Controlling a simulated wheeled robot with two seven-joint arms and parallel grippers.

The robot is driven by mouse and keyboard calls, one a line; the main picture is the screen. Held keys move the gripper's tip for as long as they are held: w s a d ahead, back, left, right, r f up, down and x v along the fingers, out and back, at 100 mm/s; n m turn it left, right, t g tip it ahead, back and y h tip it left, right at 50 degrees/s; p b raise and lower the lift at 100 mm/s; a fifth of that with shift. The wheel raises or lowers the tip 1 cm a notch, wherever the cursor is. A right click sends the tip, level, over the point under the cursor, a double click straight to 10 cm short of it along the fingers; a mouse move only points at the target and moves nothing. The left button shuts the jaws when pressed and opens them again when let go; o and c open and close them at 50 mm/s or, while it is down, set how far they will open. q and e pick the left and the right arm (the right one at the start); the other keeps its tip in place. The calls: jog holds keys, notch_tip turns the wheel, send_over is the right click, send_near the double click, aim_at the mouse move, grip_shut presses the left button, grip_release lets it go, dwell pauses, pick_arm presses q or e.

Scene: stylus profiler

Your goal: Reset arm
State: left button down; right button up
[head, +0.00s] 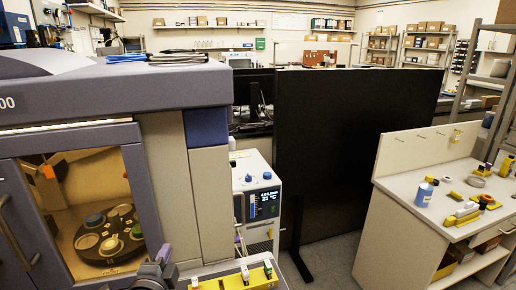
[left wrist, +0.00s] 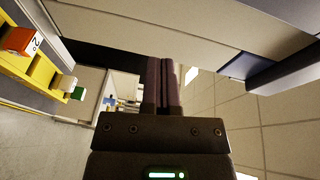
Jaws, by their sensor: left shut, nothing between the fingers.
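My left gripper (head: 162,256) shows at the bottom of the head view, in front of the large grey machine (head: 190,190) and left of a yellow rack (head: 235,280). In the left wrist view its two dark fingers (left wrist: 162,85) are together with nothing between them. They point past beige panels and touch nothing that I can make out. My right gripper is not in the head view.
Behind the machine's window a dark round carousel (head: 108,235) holds several coloured items. A white controller box (head: 262,205) with a lit display stands beside the machine. A black partition (head: 350,140) stands in the middle. A bench (head: 410,185) with small items is at right.

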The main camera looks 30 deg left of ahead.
pick_arm(q)
jog(key=s+d+f+n+g+h, duration=0.3)
jog(key=s+d+g, duration=0.1)
jog(key=d, duration=0.5)
jog(key=s+d+f+n+g+h, duration=0.2)
jog(key=s+d+f+g+h, duration=0.15)
jog(key=d, duration=0.45)
jog(key=s+d+f+n+g+h, duration=0.3)
jog(key=s+d, duration=0.2)
jog(key=d, duration=0.4)
notch_tip(320, 180, down, 24)
jog(key=s+g+b, duration=0.2)
jog(key=s+b, duration=0.1)
jog(key=b, duration=0.2)
jog(key=s+a+f+g+b, duration=0.1)
jog(key=s+a+f+b, duration=0.2)
jog(key=s+f, duration=1)
jog(key=shift+f+b, duration=0.3)
jog(key=shift+f, duration=0.25)
jog(key=shift+a, duration=0.1)
